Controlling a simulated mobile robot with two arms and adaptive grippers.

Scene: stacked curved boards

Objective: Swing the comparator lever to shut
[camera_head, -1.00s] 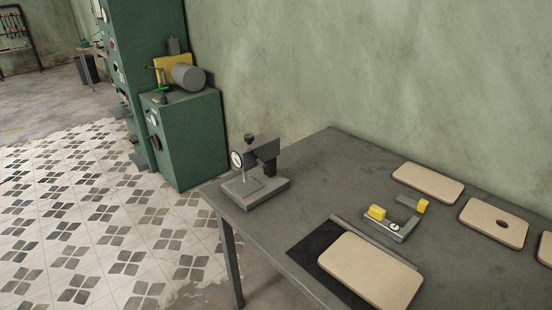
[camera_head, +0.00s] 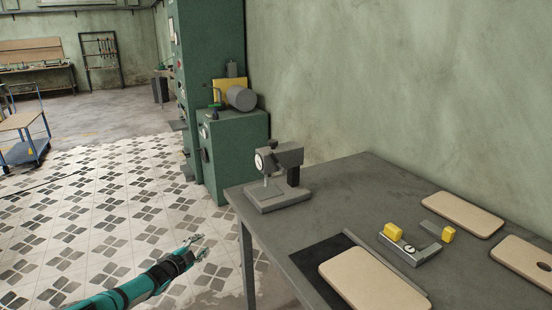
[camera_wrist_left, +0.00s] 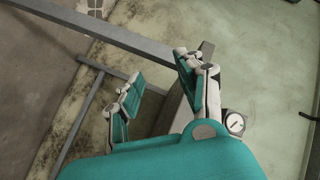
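The grey comparator (camera_head: 283,157) stands upright at the far left corner of the table, with a round white dial on its left side and a flat base. I cannot clearly make out its lever. My left gripper (camera_head: 202,247) is left of the comparator and in front of the table's left edge, apart from both. In the left wrist view the fingers of this gripper (camera_wrist_left: 162,88) are spread with nothing between them. A round white dial (camera_wrist_left: 235,123) shows there to the right of the fingers, partly hidden by my gripper. My right gripper is not in view.
The dark grey table (camera_head: 345,192) holds tan curved boards (camera_head: 370,280) and a gauge with yellow blocks (camera_head: 409,242). A green cabinet (camera_head: 235,150) stands behind the table's left end. Tiled floor (camera_head: 100,215) lies open to the left. A blue cart (camera_head: 25,138) is farther back.

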